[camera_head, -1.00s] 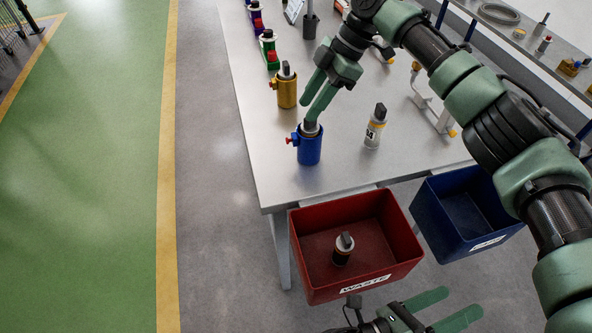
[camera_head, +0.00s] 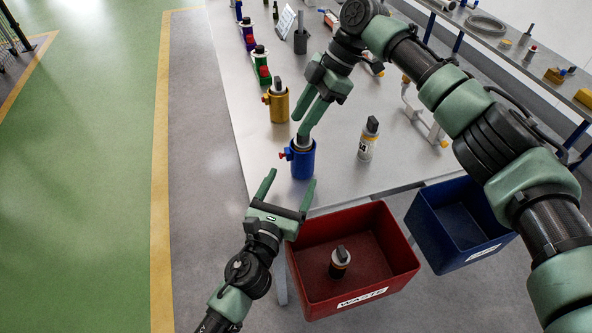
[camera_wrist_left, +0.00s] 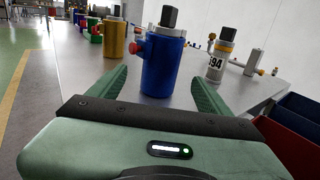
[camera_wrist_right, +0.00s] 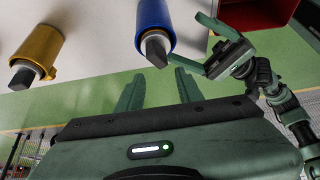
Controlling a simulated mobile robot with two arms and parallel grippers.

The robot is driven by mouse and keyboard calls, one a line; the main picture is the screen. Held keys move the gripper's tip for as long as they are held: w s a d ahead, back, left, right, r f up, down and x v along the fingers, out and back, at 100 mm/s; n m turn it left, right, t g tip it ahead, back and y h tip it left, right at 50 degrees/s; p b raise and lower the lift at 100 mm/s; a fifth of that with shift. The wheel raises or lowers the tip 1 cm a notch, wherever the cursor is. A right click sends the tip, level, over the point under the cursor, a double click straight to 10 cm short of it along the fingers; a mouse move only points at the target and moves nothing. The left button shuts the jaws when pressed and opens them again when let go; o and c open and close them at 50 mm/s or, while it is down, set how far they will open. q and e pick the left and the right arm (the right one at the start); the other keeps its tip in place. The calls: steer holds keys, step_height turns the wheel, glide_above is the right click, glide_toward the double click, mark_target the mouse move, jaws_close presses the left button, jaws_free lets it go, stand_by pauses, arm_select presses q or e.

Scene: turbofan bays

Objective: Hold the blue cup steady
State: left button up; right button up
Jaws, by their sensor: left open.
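The blue cup (camera_head: 301,161) stands upright near the table's front corner, with a red knob on its left side. A grey, dark-topped insert (camera_head: 303,141) sticks out of its top. My left gripper (camera_head: 291,177) is open and empty in front of the cup. In the left wrist view the cup (camera_wrist_left: 163,66) stands ahead, between the lines of the two fingers. My right gripper (camera_head: 300,126) is open above the cup. In the right wrist view the cup (camera_wrist_right: 155,18) and the insert's dark top (camera_wrist_right: 156,50) lie just beyond its spread fingertips.
A gold cup (camera_head: 278,106) stands behind the blue one, with green and purple ones (camera_head: 247,36) further back. A white-grey canister (camera_head: 368,142) stands to the right. A red waste bin (camera_head: 400,262) holding a dark canister (camera_head: 340,261) and a blue bin (camera_head: 425,232) are at the table's front.

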arm_select(q)
steer(key=x, duration=1.1)
steer(key=shift+w+d, duration=0.15)
steer(key=shift+w, duration=0.05)
steer(key=shift+c, duration=0.3)
